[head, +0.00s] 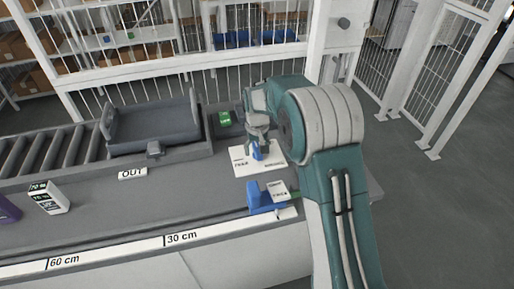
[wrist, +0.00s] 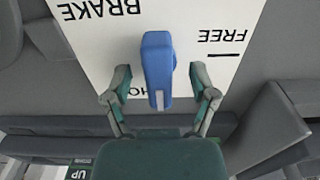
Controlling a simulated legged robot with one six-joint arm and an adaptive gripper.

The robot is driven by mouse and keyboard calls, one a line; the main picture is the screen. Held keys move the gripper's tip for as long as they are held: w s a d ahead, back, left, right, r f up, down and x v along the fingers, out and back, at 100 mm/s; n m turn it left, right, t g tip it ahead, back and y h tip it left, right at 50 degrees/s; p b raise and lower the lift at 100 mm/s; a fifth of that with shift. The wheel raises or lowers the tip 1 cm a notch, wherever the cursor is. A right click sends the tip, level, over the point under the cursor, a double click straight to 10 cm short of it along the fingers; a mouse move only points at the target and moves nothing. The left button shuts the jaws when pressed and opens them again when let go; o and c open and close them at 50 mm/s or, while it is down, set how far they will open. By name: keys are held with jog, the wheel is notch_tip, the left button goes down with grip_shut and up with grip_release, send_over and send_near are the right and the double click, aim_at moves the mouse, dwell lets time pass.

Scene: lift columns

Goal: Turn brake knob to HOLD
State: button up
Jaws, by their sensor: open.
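The brake knob (wrist: 157,62) is a blue lever on a white plate (wrist: 92,45). In the wrist view the plate reads BRAKE, FREE and a partly hidden word starting HO, all upside down. The lever lies nearly along the picture's vertical, its white-marked end low, beside the HO lettering. My gripper (wrist: 160,86) is open, one finger on each side of the lever, with visible gaps; contact is not seen. In the head view my gripper (head: 259,143) is over the plate (head: 246,168), and the blue knob (head: 257,153) shows just below it.
A grey tray (head: 152,127) stands on the roller conveyor (head: 52,150) at left. A blue labelled fixture (head: 265,197) sits near the bench's front edge. A green block (head: 225,117) lies behind the plate. A white box (head: 48,198) stands at far left; the mid-bench is clear.

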aim_at(257, 148)
jog(key=shift+r, duration=4.55)
jog(key=s+d+r+m+t, duration=0.1)
jog(key=s+d+r, duration=0.3)
jog(key=s+r, duration=0.35)
jog(key=s+d+r+t, duration=0.2)
jog(key=s+d+r, duration=0.2)
jog(key=s+r, duration=0.3)
jog(key=s+d+f+t, duration=0.1)
jog(key=s, duration=0.8)
jog(key=s+d+f+m+t, duration=0.1)
jog(key=s+d+f, duration=0.1)
jog(key=s, duration=0.7)
jog(key=shift+s+d+t, duration=0.2)
jog(key=shift+s+t, duration=0.1)
jog(key=shift+s, duration=0.05)
